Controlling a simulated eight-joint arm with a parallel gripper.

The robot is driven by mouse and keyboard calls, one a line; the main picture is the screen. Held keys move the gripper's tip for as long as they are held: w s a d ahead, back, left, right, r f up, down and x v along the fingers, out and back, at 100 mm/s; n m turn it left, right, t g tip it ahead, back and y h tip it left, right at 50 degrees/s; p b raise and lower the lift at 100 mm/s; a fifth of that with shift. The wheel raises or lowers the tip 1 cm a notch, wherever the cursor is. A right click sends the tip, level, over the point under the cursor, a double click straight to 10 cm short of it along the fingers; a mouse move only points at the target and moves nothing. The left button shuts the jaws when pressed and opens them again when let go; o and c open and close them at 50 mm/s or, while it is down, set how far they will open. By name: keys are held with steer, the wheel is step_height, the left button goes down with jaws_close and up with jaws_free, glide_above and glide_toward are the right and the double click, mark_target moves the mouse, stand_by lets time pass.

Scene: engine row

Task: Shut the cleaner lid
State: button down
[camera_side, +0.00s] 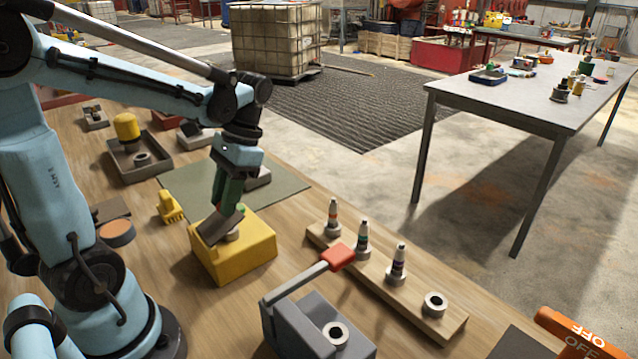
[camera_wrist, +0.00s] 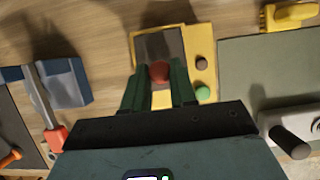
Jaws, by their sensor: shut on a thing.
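The cleaner appears to be the yellow box (camera_side: 240,255) on the wooden bench; it also shows in the wrist view (camera_wrist: 200,48). Its dark lid (camera_side: 217,229) looks tilted up from the box top in the side view. In the wrist view the lid (camera_wrist: 160,44) is a dark panel with a red knob (camera_wrist: 159,71) at its near edge. My gripper (camera_wrist: 158,80) has its dark green fingers on either side of that knob and is shut on it. In the side view my gripper (camera_side: 228,192) reaches down over the box, and the knob is hidden.
A grey lever device (camera_side: 300,330) with a red handle (camera_side: 338,257) stands in front of the box. To its right is a wooden rack (camera_side: 440,326) with several upright pieces. A green mat (camera_side: 285,185) lies behind the box, and a small yellow object (camera_side: 170,208) lies left of it.

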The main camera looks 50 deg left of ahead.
steer(key=c, duration=0.9)
jaws_free()
steer(key=v, duration=1.2)
steer(key=shift+c, duration=0.5)
